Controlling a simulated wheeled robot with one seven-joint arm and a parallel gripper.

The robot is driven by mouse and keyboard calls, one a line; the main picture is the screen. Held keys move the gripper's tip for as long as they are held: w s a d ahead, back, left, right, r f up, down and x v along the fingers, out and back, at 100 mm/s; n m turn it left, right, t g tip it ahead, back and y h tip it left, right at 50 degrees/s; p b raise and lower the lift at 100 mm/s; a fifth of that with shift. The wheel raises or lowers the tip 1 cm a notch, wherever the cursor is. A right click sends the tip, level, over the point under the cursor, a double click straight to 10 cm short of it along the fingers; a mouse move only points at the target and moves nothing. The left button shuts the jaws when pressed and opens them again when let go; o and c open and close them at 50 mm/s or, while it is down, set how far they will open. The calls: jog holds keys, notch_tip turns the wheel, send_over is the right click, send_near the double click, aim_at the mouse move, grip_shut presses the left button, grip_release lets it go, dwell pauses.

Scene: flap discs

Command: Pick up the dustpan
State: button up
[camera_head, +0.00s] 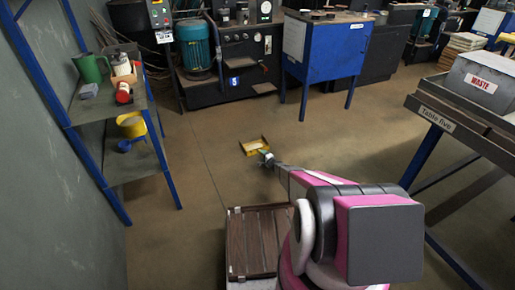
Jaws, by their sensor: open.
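A yellow dustpan (249,148) lies on the brown floor near the middle of the camera_head view, with its shallow open pan facing up. A small greenish part shows at its near right side, close to my gripper. My gripper (265,157) is at the end of my extended arm, just at the near right edge of the dustpan. The gripper is open. It is very small in the picture, and I cannot tell whether its fingers touch the dustpan or stand around part of it.
A blue-framed shelf (118,168) on the left bears a green jug (89,68) and a yellow bucket (131,125). A blue cabinet (326,46) and machines stand behind. The floor around the dustpan is clear.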

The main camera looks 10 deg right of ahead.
jog(key=shift+a, duration=0.1)
grip_shut()
jog(key=shift+r, duration=0.1)
